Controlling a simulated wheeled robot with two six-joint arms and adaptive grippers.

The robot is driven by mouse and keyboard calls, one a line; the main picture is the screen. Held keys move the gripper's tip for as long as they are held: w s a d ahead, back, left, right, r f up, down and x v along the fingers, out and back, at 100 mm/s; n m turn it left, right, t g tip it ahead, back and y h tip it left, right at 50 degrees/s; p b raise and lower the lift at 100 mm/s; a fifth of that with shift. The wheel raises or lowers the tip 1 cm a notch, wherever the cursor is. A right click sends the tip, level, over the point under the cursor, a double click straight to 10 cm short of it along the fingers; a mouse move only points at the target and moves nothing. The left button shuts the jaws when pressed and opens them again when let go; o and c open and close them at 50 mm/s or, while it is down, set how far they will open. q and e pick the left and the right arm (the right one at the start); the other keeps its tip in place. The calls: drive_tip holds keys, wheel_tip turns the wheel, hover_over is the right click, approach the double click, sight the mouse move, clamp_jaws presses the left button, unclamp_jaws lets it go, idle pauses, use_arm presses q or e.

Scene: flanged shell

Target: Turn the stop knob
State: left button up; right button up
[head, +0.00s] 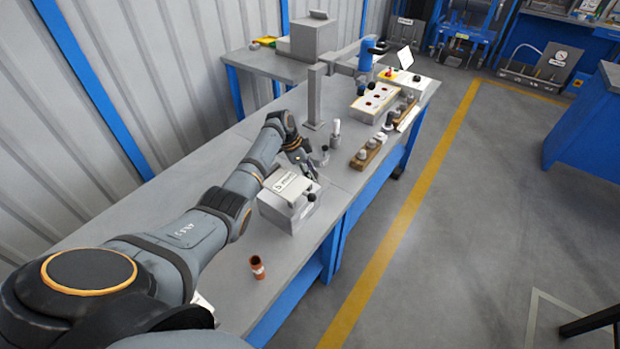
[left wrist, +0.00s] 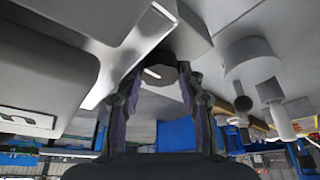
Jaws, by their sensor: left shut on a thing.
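A grey box with a white labelled top (head: 287,184) stands on the bench, with a black ball-ended part (head: 311,197) at its right side. My left gripper (head: 307,168) is at the far side of this box and reaches down beside it. In the left wrist view, the fingers of my left gripper (left wrist: 160,98) are closed around a dark round knob (left wrist: 160,70) by the pale box (left wrist: 55,60). The knob is hidden in the head view, and its markings cannot be read. My right gripper is not in view.
A small grey round part (head: 319,157) and a white-topped post (head: 335,133) stand just beyond the box. A wooden block with knobs (head: 368,152) lies to the right.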

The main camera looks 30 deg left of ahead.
use_arm(q)
drive_tip(key=shift+f+m+g+b, duration=0.1)
drive_tip(key=shift+m+g+b, duration=0.3)
drive_tip(key=shift+m+b, duration=0.45)
drive_tip(key=o, duration=1.2)
